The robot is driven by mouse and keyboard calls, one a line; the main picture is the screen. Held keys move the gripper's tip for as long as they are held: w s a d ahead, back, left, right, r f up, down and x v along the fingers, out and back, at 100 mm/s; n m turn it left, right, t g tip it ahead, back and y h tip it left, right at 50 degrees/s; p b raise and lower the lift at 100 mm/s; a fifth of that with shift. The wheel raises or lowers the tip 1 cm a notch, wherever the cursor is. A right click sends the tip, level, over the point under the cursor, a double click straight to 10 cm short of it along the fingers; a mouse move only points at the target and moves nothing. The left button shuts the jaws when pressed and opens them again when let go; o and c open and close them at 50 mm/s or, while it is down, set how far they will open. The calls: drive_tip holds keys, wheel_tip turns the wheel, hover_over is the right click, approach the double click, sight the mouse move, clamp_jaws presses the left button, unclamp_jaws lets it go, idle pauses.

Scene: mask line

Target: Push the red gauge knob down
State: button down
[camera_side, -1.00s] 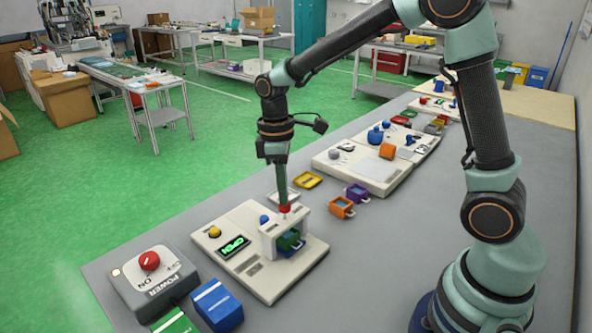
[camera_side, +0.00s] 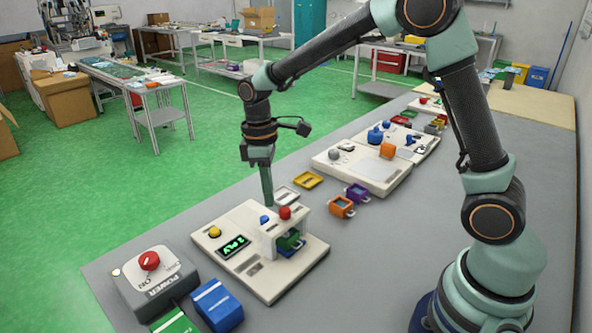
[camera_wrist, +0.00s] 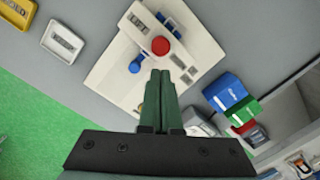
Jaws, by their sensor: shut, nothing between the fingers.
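The red gauge knob (camera_side: 285,212) stands on top of a small white bridge on the white station panel (camera_side: 213,252). The knob also shows in the wrist view (camera_wrist: 160,46), just beyond my fingertips. My gripper (camera_side: 268,203) is shut and empty, pointing down, up and to the left of the red knob in the side view. It shows in the wrist view (camera_wrist: 162,74) too, apart from the knob in the picture. A blue knob (camera_side: 264,219) sits close below the fingertips in the side view. The panel's green display (camera_side: 234,246) reads "2 PLY".
A yellow knob (camera_side: 215,231) is on the panel's left. A power box with a red dial (camera_side: 149,261) and a blue box (camera_side: 217,305) stand in front. Orange (camera_side: 342,207) and purple (camera_side: 357,193) containers lie behind. Grey table is clear to the right.

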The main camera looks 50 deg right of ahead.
wheel_tip(320, 180, up, 12)
drive_tip(key=w, duration=0.1)
idle(0.6)
drive_tip(key=s+d+m+t, duration=0.2)
drive_tip(key=s+m+t, duration=0.1)
drive_tip(key=s, duration=0.4)
drive_tip(key=s+d+m+t, duration=0.3)
drive_tip(key=s+m, duration=0.1)
drive_tip(key=s, duration=0.3)
drive_tip(key=shift+f+m+t, duration=0.25)
drive_tip(key=shift+m+t, duration=0.05)
